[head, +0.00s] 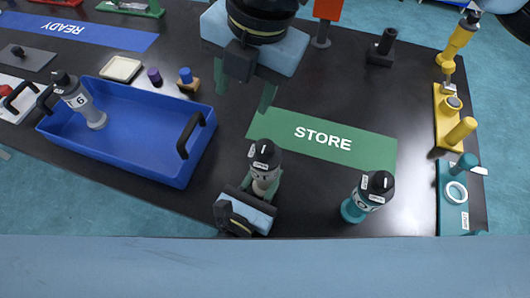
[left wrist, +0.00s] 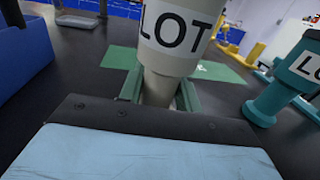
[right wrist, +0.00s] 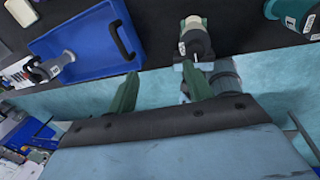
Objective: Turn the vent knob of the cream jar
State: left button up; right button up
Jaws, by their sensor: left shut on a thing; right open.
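The cream jar (head: 262,186) stands near the table's front edge, with its black vent knob (head: 265,153) on top. My left gripper (head: 261,193) is shut on the jar low down. In the left wrist view the jar's LOT label (left wrist: 178,28) fills the upper middle, and its knob is out of frame. My right gripper (head: 243,96) is open and empty, above the table and behind the jar. In the right wrist view the black knob (right wrist: 197,42) lies beyond the open fingers, nearer the right one.
A teal jar (head: 354,210) with a black top stands to the right. The blue tray (head: 130,160) on the left holds a grey jar (head: 88,110). The green STORE mat (head: 375,152) is bare. Yellow (head: 440,105) and teal (head: 450,205) fixtures line the right edge.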

jog(key=w+a+m+t+y, duration=0.25)
jog(key=w+m+y, duration=0.25)
jog(key=w, duration=0.3)
jog(key=w+a+m+t+y, duration=0.2)
jog(key=w+m+t+y, duration=0.15)
jog(key=w, duration=0.45)
jog(key=g+y, duration=0.5)
jog(key=g, duration=1)
send_near(273, 145)
jog(key=shift+n, duration=0.25)
jog(key=x, duration=0.7)
jog(key=f+x, duration=0.1)
jog(key=x, duration=0.3)
jog(key=shift+w+a, duration=0.15)
jog(key=shift+a, duration=0.05)
